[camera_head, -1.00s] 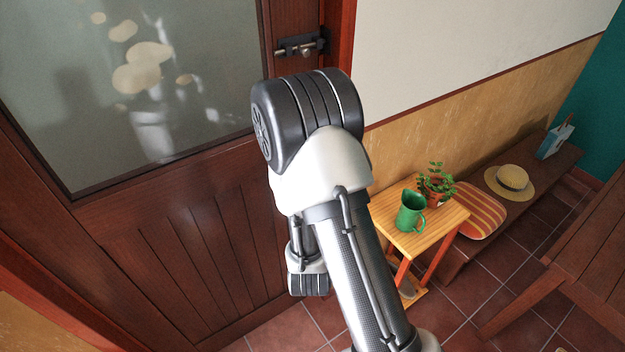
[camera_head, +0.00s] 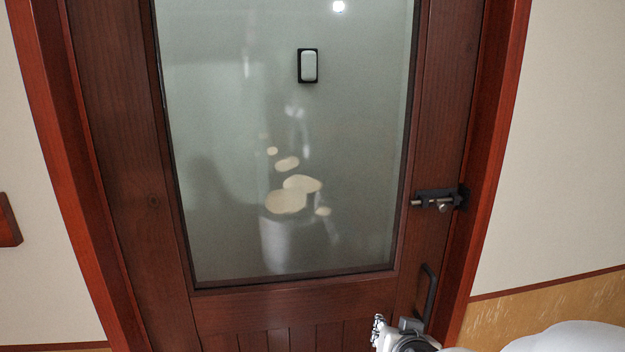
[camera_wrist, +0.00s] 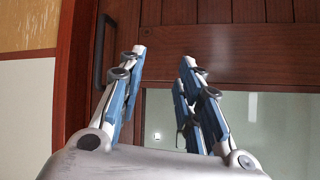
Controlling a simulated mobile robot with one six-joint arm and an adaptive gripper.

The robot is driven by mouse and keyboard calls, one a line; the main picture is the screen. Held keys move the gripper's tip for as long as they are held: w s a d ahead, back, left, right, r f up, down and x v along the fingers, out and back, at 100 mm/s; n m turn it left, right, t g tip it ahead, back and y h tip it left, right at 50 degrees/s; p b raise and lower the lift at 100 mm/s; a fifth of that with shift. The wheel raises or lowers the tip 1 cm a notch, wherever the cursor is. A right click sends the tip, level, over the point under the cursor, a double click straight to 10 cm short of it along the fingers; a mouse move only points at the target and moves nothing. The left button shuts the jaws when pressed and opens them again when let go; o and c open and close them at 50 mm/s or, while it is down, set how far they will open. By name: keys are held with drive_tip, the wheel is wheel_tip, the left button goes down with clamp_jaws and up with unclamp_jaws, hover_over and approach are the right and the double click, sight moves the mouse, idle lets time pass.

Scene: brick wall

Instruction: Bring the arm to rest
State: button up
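My gripper (camera_wrist: 162,57) is open in the wrist view. Its two blue-padded fingers stand apart with nothing between them, in front of a brown wooden door (camera_wrist: 235,40). In the head view, part of my arm's end shows at the bottom edge, close to the dark door handle (camera_head: 429,298); I cannot tell there whether they touch. In the wrist view the handle (camera_wrist: 100,50) lies left of the fingers, outside their gap. The rest of my arm is mostly cut off at the lower right.
The door (camera_head: 110,130) looks closed in its red-brown frame and has a frosted glass pane (camera_head: 230,130). A metal bolt (camera_head: 437,200) sits above the handle. A small dark-edged plate (camera_head: 308,66) shows on the glass. Pale wall (camera_head: 560,160) lies to the right.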

drive_tip(key=s+r+n+g, duration=0.1)
drive_tip(key=s+r+g, duration=0.1)
drive_tip(key=s, duration=1)
drive_tip(key=s+a+r+n+g+y, duration=0.1)
drive_tip(key=s+g, duration=0.3)
drive_tip(key=s, duration=0.8)
drive_tip(key=shift+s+a+r+n, duration=0.25)
drive_tip(key=shift+r+n, duration=0.25)
drive_tip(key=shift+r, duration=0.4)
drive_tip(key=shift+c, duration=0.4)
